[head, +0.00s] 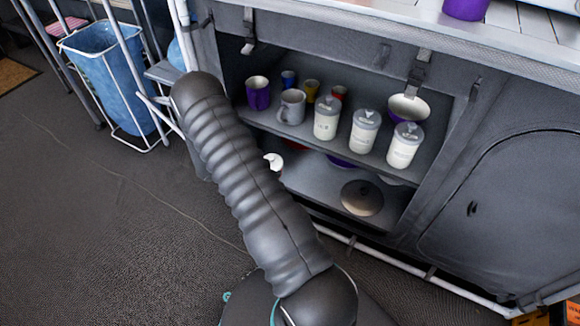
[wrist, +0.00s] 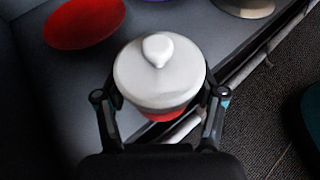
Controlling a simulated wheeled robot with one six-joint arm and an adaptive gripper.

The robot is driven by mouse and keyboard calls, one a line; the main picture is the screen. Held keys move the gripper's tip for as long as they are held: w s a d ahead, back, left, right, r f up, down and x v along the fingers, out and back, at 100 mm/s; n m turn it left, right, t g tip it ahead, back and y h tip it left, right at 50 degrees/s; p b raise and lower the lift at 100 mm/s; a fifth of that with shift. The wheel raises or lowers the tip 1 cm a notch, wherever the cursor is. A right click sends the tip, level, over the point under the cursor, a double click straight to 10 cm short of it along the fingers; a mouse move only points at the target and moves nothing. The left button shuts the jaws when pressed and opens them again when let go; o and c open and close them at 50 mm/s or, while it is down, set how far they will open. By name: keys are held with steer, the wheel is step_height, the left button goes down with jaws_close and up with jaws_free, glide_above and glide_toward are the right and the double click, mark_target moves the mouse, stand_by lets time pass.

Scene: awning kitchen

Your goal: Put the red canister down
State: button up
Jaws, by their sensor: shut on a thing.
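The red canister (wrist: 160,115) has a white lid with a knob, and a strip of its red body shows below the lid in the wrist view. My gripper (wrist: 161,94) is shut on it, one finger at each side. In the head view a small white piece, seemingly the lid (head: 273,160), shows beside my arm at the lower shelf's left end. My arm hides the rest of the canister and my gripper there. The lower shelf (head: 310,178) lies beneath; I cannot tell whether the canister touches it.
A red dish (wrist: 85,22) lies on the shelf near the canister. A brownish dome (head: 361,198) stands further right, with bare shelf between. White jars (head: 365,132) and several mugs (head: 291,107) fill the upper shelf. A pale rail (head: 370,250) runs along the cabinet's bottom front.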

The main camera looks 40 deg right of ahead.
steer(key=d, duration=0.2)
steer(key=s+d, duration=0.1)
steer(key=d, duration=0.1)
steer(key=s+d, duration=0.1)
steer(key=d, duration=0.2)
steer(key=shift+f, duration=1.75)
steer(key=shift+b, duration=0.3)
steer(key=shift+f, duration=0.2)
steer(key=o, duration=1.2)
